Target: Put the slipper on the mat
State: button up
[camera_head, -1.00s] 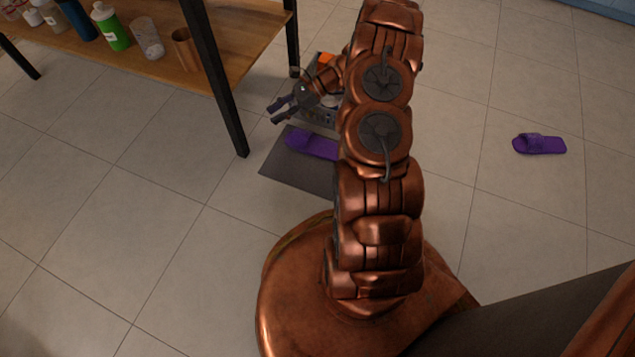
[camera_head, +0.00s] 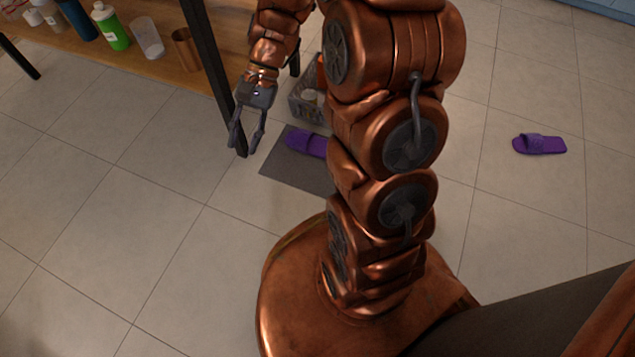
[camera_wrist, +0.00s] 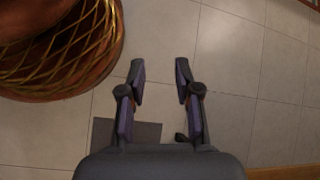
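A purple slipper (camera_head: 540,144) lies on the floor tiles at the right in the head view, apart from the mat. A second purple slipper (camera_head: 306,142) lies on the dark grey mat (camera_head: 290,178), partly hidden behind my arm. My gripper (camera_head: 243,148) is open and empty, pointing down to the left of the mat, near the shelf leg. In the wrist view, my gripper (camera_wrist: 161,72) shows its two fingers spread with bare tiles between them. Part of the mat (camera_wrist: 146,132) shows beyond the gripper body there.
A wooden shelf (camera_head: 150,65) with black legs stands at upper left, holding a green bottle (camera_head: 111,27), a clear cup (camera_head: 147,37) and a copper cup (camera_head: 186,50). A grey crate (camera_head: 303,97) with items stands behind the mat. Floor between the arm and right slipper is clear.

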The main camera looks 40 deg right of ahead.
jog(key=s+d+r+n+h, duration=0.2)
jog(key=s+n+h, duration=0.1)
jog(key=s, duration=0.7)
jog(key=s+d+r+n+h, duration=0.1)
jog(key=s+r+n+h, duration=0.2)
jog(key=s+n, duration=0.3)
jog(key=s+h, duration=0.1)
jog(key=s, duration=0.3)
jog(key=shift+d+r+h, duration=0.15)
jog(key=shift+d+h, duration=0.15)
jog(key=shift+d, duration=0.05)
jog(key=shift+s, duration=0.1)
